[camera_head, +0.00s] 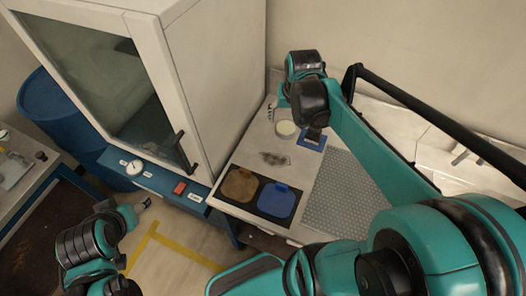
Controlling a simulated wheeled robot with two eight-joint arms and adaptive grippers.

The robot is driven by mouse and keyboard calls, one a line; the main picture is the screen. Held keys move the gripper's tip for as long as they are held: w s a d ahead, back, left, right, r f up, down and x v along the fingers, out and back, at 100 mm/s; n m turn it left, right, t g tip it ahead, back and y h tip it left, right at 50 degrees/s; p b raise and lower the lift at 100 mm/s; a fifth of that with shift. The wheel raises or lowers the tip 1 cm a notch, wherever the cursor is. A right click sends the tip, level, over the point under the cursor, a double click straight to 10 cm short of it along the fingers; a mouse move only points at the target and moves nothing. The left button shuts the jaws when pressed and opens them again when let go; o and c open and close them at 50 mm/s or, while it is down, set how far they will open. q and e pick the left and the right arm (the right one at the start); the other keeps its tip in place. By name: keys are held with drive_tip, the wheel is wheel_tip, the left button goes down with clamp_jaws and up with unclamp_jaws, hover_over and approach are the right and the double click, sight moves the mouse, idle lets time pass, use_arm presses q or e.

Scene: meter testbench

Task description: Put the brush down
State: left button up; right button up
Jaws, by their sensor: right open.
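My right arm reaches over the light worktop. Its gripper (273,108) is open beside the cabinet wall, small and partly hidden by my dark wrist. I see nothing held in it. I cannot make out the brush for certain; a small dark piece shows at the blue square (318,146) below my wrist, but its shape is unclear. A round pale dish (287,128) stands just below the gripper. My left gripper (143,203) is at the lower left, away from the worktop, and its jaws are too small to read.
A black tray with a brown patch (240,185) and a blue patch (276,200) lies at the worktop's front. A dark smudge (273,158) marks the surface. A perforated grey plate (345,190) lies right. The glass-fronted cabinet (215,75) blocks the left.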

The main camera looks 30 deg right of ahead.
drive_tip(key=s+a+n+t+y, duration=0.1)
drive_tip(key=s+a+n+t, duration=0.3)
drive_tip(key=s+a, duration=0.4)
drive_tip(key=a+n, duration=0.1)
drive_tip(key=a, duration=0.3)
drive_tip(key=shift+s+a+f, duration=0.25)
drive_tip(key=shift+f, duration=0.1)
